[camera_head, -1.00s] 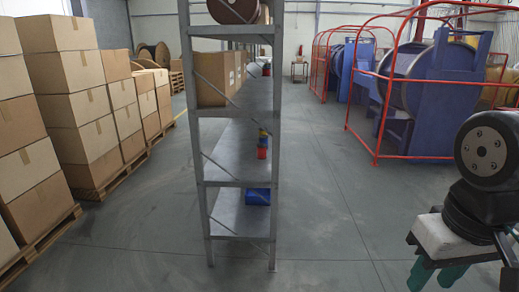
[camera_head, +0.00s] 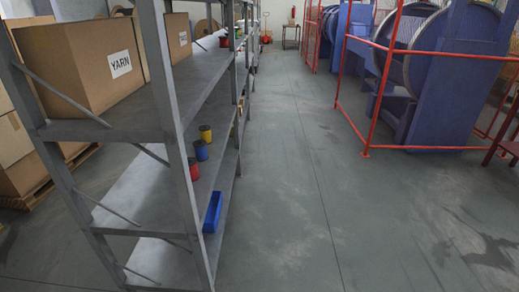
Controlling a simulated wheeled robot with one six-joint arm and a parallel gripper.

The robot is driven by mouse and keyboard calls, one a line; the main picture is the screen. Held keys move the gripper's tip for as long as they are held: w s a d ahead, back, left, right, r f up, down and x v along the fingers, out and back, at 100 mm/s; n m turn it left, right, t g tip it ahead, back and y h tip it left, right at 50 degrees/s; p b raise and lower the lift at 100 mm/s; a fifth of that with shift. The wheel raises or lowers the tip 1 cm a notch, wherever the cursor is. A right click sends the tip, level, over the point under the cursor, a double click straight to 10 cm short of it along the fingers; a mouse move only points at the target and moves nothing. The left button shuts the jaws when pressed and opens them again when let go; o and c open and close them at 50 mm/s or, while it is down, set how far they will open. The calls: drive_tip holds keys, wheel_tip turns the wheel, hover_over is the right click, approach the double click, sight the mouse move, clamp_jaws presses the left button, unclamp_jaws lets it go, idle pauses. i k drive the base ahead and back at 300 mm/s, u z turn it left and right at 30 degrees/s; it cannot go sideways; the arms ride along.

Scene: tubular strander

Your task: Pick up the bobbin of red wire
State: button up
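A small red bobbin (camera_head: 193,169) stands on the middle shelf of the grey metal rack (camera_head: 172,110), near its right edge. A blue bobbin (camera_head: 201,151) and a yellow one (camera_head: 206,133) stand behind it in a row. Part of the red bobbin is hidden behind a rack post. More small coloured items (camera_head: 224,42) sit farther back on the upper shelf, too small to tell apart. My gripper is not in view.
A blue bin (camera_head: 212,212) sits on a lower shelf, at the rack's right edge. Cardboard boxes marked YARN (camera_head: 95,65) fill the upper shelf's near end. Red railings (camera_head: 372,90) guard blue machines at the right. The floor (camera_head: 310,190) between rack and railings is clear.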

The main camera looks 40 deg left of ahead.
sight(192, 162)
drive_tip(key=u, duration=0.05)
drive_tip(key=i, duration=1.5)
drive_tip(key=u, duration=1.4)
drive_tip(key=i, duration=1.05)
drive_tip(key=u, duration=0.95)
